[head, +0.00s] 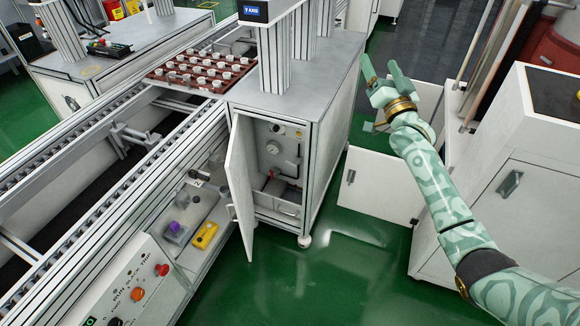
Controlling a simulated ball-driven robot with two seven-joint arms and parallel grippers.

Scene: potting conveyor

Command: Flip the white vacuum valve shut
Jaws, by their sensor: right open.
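My right gripper (379,62) is open and empty, raised at the upper right, beyond and to the right of the open cabinet. The grey cabinet (313,150) stands in the middle with its door (239,180) swung open to the left. Inside on its back panel is a pale round fitting (272,147), with a small red part (272,172) below it. These are small, and I cannot tell for sure which part is the white vacuum valve or how its handle stands. My left gripper is not in view.
A conveyor (130,205) runs along the left. A red-brown tray (158,74) of several white-topped parts sits on it. A control box with buttons (137,293) is at lower left. A white cabinet (510,140) stands at right. Green floor (345,275) before the cabinet is clear.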

